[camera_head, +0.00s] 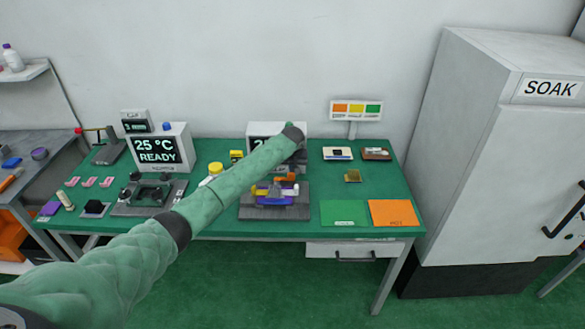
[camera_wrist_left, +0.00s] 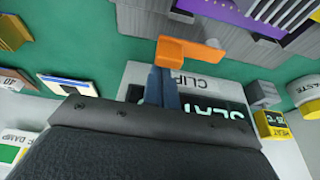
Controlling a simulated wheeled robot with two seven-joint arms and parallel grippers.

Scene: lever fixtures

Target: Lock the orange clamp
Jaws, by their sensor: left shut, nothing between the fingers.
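The orange clamp (camera_wrist_left: 188,52) shows in the left wrist view as an orange handle beside a grey fixture (camera_wrist_left: 262,45). In the head view the orange part (camera_head: 287,178) sits at the back of the clamp fixture, partly close under my arm. A purple part (camera_head: 272,198) lies in front of it. My left gripper (camera_wrist_left: 162,86) is shut and empty, its fingertips right at the orange handle; I cannot tell whether they touch it. In the head view its fingers are mostly hidden behind the wrist. My right gripper is not in view.
A white display box (camera_head: 262,131) stands just behind the fixture, partly covered by my arm. Another fixture (camera_head: 148,197) and a 25 °C READY display (camera_head: 160,150) stand to the left. Green (camera_head: 344,213) and orange (camera_head: 392,212) mats lie on the right, with bare table around them.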

